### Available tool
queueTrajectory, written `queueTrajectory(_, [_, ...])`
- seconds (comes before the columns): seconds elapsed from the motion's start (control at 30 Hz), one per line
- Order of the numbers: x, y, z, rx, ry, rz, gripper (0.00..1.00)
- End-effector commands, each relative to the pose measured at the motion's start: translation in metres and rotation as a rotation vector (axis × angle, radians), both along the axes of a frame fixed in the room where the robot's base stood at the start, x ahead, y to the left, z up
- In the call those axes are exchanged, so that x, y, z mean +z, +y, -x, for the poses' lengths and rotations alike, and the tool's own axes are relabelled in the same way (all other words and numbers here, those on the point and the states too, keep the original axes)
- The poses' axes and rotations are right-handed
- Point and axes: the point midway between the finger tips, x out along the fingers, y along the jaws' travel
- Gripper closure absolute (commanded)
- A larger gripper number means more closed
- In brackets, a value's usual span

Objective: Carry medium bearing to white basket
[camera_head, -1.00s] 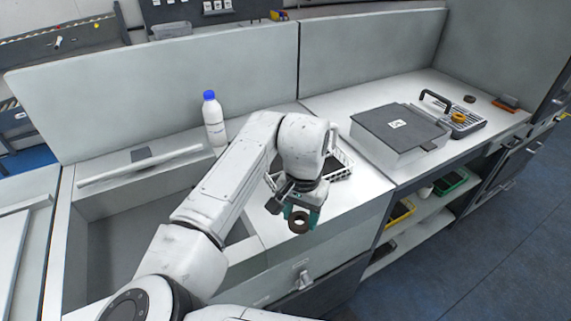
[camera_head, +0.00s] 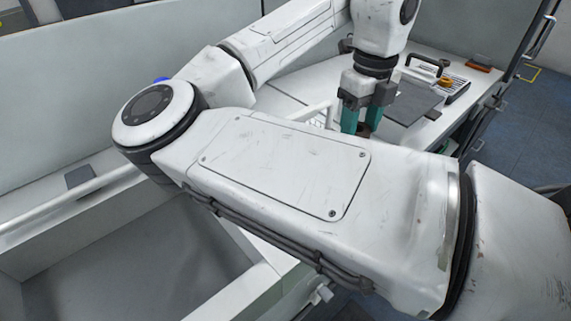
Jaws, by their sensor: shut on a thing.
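Only a small part of the bearing shows between the fingertips; my arm hides the rest. The white basket (camera_head: 322,114) shows as a sliver of its rim just left of my gripper. Most of the basket is hidden behind my arm, and I cannot tell whether the bearing is over it.
A grey-lidded box (camera_head: 412,104) stands right of my gripper. A tray with a black handle (camera_head: 428,62) and an orange ring (camera_head: 445,82) lies beyond it. A sunken basin (camera_head: 130,255) is at the lower left. My arm covers much of the view.

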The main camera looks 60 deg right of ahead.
Motion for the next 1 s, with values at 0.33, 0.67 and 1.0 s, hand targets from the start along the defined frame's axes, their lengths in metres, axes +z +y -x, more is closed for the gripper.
queueTrajectory(0.33, [-0.035,0.043,-0.064,0.009,0.002,-0.003,0.81])
queueTrajectory(0.67, [-0.081,0.064,-0.096,0.002,0.003,0.000,0.81])
queueTrajectory(1.0, [-0.114,0.071,-0.106,-0.001,0.003,-0.001,0.81])
